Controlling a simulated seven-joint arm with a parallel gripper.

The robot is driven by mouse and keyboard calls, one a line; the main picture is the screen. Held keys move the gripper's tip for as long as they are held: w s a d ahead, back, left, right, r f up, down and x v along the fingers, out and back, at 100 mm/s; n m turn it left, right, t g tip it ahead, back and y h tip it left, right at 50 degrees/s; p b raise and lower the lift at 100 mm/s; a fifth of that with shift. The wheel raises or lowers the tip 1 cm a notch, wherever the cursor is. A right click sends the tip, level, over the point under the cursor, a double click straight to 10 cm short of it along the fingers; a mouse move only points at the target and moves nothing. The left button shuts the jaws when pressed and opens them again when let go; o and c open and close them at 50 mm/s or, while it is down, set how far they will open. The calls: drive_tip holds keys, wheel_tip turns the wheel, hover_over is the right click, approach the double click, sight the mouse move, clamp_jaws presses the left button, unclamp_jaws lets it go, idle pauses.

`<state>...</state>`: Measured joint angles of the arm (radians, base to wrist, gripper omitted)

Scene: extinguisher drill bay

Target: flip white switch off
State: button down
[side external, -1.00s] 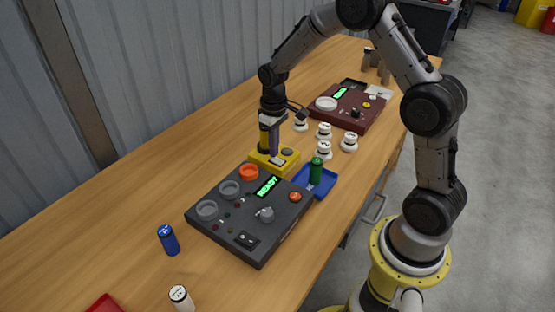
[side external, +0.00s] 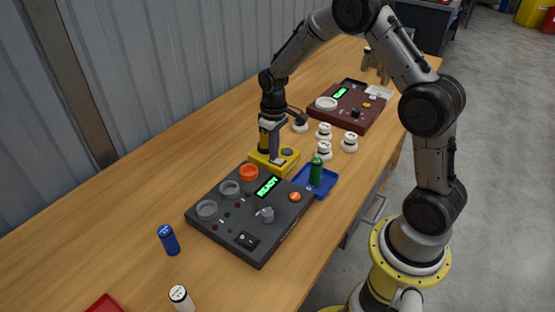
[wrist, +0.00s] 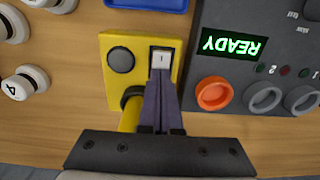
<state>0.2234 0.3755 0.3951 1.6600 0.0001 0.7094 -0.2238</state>
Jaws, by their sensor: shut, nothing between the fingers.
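The white switch (wrist: 161,58) is a small white rocker with a dark mark, set in a dark frame on a yellow box (wrist: 117,83). My gripper (wrist: 161,76) is shut and empty, with its purple fingertips right at the switch's near edge in the wrist view. I cannot tell whether they touch it. In the side view my gripper (side external: 275,160) reaches down over the yellow box (side external: 290,160), and its fingers mostly hide the switch there. A round dark grey button (wrist: 121,60) sits beside the switch on the box.
A dark control panel (side external: 225,245) with a green READY screen and knobs stands close beside the box. A blue tray (side external: 327,184) holds a green cylinder (side external: 316,172). Several white knobs (side external: 323,132) stand behind.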

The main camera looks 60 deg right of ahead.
wheel_tip(320, 180, up, 7)
idle(0.9)
drive_tip(key=s+a+r+t, duration=0.1)
drive_tip(key=s+a+r, duration=0.15)
drive_tip(key=r, duration=0.35)
drive_tip(key=s+a+r+n+t, duration=0.1)
drive_tip(key=s+a+r+t, duration=0.1)
drive_tip(key=s+r, duration=0.3)
drive_tip(key=s+a+r+t, duration=0.1)
drive_tip(key=s+a+r, duration=0.2)
drive_tip(key=r, duration=0.4)
drive_tip(key=s+a+f+m+t, duration=0.1)
drive_tip(key=s+f, duration=0.3)
drive_tip(key=s, duration=1.1)
drive_tip(key=shift+a+t, duration=0.3)
drive_tip(key=shift+a, duration=0.2)
